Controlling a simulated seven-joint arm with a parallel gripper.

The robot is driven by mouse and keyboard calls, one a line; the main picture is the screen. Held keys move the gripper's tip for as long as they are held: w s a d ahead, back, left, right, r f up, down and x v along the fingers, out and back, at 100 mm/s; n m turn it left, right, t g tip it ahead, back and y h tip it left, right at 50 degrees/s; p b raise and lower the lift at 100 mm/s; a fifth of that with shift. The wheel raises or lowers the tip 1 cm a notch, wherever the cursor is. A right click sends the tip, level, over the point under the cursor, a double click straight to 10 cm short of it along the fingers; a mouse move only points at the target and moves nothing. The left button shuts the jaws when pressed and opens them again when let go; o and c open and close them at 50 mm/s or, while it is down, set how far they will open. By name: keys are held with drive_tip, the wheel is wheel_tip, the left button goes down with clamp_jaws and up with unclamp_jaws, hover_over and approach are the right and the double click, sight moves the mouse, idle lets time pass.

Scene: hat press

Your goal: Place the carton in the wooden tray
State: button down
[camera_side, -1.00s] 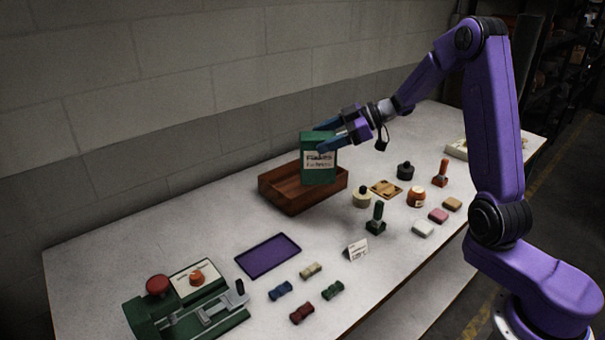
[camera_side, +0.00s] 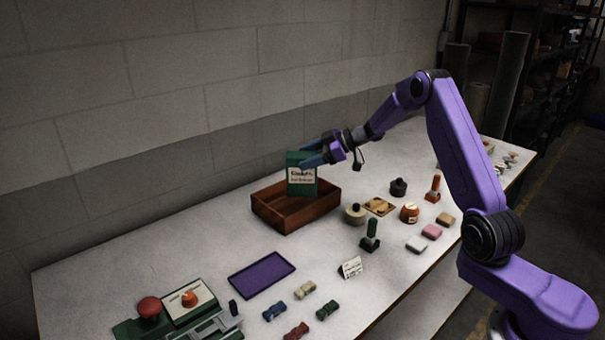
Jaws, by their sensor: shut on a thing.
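The green carton (camera_side: 302,175) with a pale label is upright at the wooden tray (camera_side: 296,217). Its lower part overlaps the tray's back area in the picture. Whether its base touches the tray floor I cannot tell. My gripper (camera_side: 315,158) comes in from the right and is shut on the carton near its upper part. The far finger is partly hidden by the carton. The brown wooden tray stands on the table near the wall, and its front inside is bare.
A purple mat (camera_side: 262,275) lies in front of the tray. A green press (camera_side: 180,312) with a red knob stands front left. Right of the tray are a cream round container (camera_side: 355,214), a green-handled stamp (camera_side: 370,236) and an orange jar (camera_side: 409,212). The table's left back is clear.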

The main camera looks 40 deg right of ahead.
sight(303, 173)
drive_tip(key=w+f, duration=0.3)
drive_tip(key=shift+d+f, duration=0.15)
drive_tip(key=shift+d, duration=0.05)
drive_tip(key=shift+w+f, duration=0.1)
drive_tip(key=shift+f, duration=1.65)
drive_tip(key=shift+c, duration=1.2)
unclamp_jaws()
